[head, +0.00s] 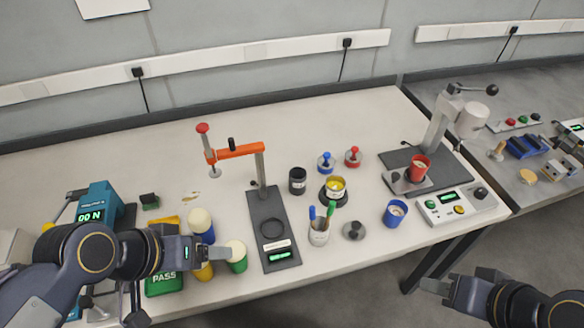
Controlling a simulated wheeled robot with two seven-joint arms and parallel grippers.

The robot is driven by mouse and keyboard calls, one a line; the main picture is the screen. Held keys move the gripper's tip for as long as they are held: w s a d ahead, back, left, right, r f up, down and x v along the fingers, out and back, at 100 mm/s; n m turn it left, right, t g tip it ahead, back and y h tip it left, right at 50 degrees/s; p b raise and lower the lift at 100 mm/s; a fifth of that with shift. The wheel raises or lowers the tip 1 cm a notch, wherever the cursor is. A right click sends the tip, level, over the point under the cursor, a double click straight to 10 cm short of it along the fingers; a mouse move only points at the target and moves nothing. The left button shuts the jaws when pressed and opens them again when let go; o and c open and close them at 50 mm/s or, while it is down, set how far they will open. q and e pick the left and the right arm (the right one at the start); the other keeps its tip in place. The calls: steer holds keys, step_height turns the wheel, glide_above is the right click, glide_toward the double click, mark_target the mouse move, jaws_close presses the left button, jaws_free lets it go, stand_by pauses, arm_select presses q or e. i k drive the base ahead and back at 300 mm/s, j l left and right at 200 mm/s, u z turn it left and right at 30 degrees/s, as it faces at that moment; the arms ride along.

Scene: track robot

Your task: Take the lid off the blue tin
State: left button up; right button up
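A blue tin (206,238) with a cream lid (200,219) stands at the left of the bench, behind my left gripper. Its lid is on, and its lower part is partly hidden. My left gripper (222,252) is in front of the blue tin, its fingers pointing right toward a green tin (237,266) with a cream lid. I cannot tell whether it touches anything or how far its fingers are apart. My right gripper (428,285) is off the bench's front edge at the lower right, far from the tins, and appears to hold nothing. Its finger gap is unclear.
A yellow tin (204,272) is partly hidden below my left gripper. A dark press stand with an orange arm (240,151) stands right of the tins. A pen cup (319,236) and an open blue cup (396,212) stand farther right. The back of the bench (320,120) is clear.

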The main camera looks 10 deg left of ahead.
mark_target(326, 162)
steer(key=i+l, duration=0.15)
steer(key=l, duration=0.25)
steer(key=i+l+z, duration=0.15)
steer(key=l, duration=0.25)
steer(key=i+l, duration=0.15)
steer(key=l, duration=0.25)
steer(key=l+z, duration=0.05)
